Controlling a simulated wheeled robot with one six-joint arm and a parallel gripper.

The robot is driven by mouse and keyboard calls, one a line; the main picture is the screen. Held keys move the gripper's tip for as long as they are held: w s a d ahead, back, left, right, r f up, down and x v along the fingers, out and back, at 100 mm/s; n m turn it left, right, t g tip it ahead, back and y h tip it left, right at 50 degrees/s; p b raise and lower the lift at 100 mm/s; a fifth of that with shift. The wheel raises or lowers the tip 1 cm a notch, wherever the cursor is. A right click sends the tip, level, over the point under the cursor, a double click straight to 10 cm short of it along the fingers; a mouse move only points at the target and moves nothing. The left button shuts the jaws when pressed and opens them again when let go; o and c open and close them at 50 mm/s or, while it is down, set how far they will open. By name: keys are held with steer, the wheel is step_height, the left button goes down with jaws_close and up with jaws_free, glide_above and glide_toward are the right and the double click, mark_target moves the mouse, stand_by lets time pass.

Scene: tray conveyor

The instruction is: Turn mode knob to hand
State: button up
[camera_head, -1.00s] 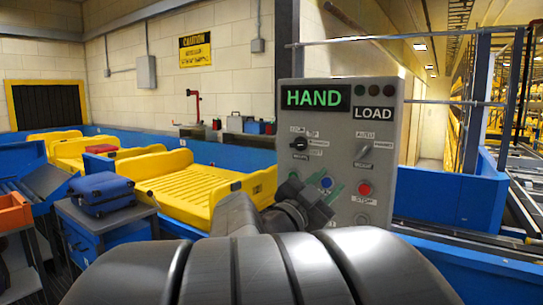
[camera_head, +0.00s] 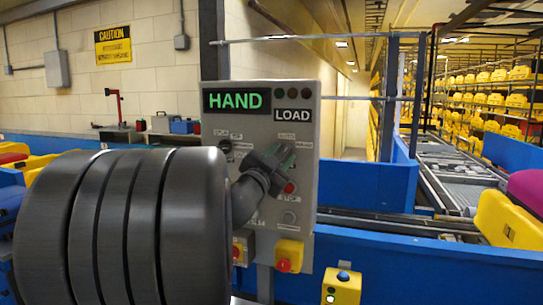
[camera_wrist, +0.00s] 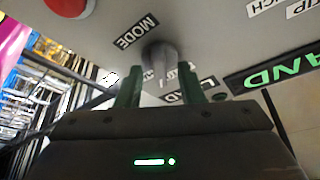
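The grey control panel (camera_head: 300,190) stands upright in the head view, with a lit green HAND sign (camera_head: 236,101) and a LOAD plate (camera_head: 293,116). The grey mode knob (camera_wrist: 161,58) shows in the wrist view beside the MODE label (camera_wrist: 136,31). My gripper (camera_wrist: 161,80) has its two green fingers apart, one on each side of the knob; a gap seems to show on both sides. In the head view my gripper (camera_head: 280,160) is at the panel's right-hand switch and hides most of the knob, so its pointing direction is unclear.
A black selector (camera_head: 225,147) sits left on the panel. A red button (camera_head: 290,188) lies just below my gripper. Yellow boxes with red buttons (camera_head: 289,255) are at the panel's foot. Blue conveyor walls (camera_head: 380,250) run behind and to the right.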

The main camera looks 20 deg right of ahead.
jaws_close()
steer(key=m+g+p, duration=0.1)
steer(key=m, duration=0.1)
steer(key=m+g, duration=0.1)
steer(key=m, duration=0.1)
steer(key=shift+w+a+r+p, duration=0.1)
steer(key=shift+r+p, duration=0.1)
steer(key=shift+p, duration=0.15)
steer(key=shift+f+m+g+p, duration=0.15)
steer(key=shift+m+g+p, duration=0.3)
steer(key=shift+m, duration=1.05)
jaws_free()
steer(key=b+v, duration=0.2)
steer(key=v, duration=1.2)
steer(key=shift+b, duration=0.35)
steer(key=shift+w+f, duration=0.1)
